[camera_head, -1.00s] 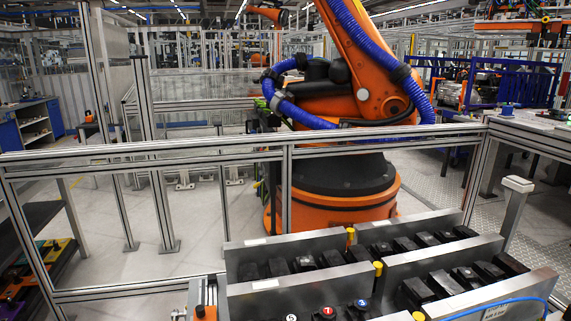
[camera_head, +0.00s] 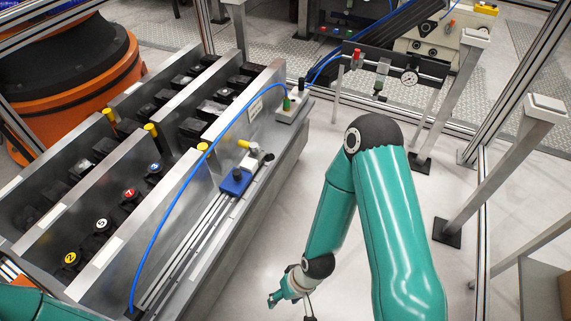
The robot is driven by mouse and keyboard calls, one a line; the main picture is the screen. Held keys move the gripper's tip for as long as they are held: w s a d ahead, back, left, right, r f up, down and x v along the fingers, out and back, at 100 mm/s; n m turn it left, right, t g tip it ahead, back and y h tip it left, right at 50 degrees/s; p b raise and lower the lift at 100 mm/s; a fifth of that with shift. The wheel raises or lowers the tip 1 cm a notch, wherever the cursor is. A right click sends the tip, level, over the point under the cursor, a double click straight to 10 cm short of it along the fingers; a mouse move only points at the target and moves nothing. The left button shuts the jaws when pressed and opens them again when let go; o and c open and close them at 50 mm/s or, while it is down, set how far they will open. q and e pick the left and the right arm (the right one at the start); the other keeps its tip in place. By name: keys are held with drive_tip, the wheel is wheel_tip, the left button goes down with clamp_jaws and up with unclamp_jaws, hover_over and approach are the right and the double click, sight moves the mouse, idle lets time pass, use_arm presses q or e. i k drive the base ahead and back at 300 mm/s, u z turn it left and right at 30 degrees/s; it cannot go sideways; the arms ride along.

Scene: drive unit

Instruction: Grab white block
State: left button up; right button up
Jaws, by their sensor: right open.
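Several pale blocks show, and I cannot tell which one the task means. A whitish block (camera_head: 291,108) with a green fitting sits at the far end of the metal rail. White block-like caps top two posts, one at the right (camera_head: 546,106) and one farther back (camera_head: 475,38). My right gripper (camera_head: 290,303) is low at the bottom centre, small and partly seen; it is open with nothing visible in it. It is over the floor, right of the rail and well apart from these blocks. A teal part of my left arm shows at the bottom left; its gripper is out of view.
A metal rack (camera_head: 133,165) with dark units and numbered round caps fills the left. A blue slider (camera_head: 236,182) sits on the rail. A blue hose (camera_head: 166,213) arches over the rack. Posts and a gauge (camera_head: 409,77) stand at the back right. Floor between is clear.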

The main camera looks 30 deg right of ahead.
sight(249, 165)
drive_tip(key=u, duration=1.35)
drive_tip(key=i, duration=0.1)
drive_tip(key=z, duration=2.95)
drive_tip(key=i, duration=3.15)
drive_tip(key=u, duration=2.1)
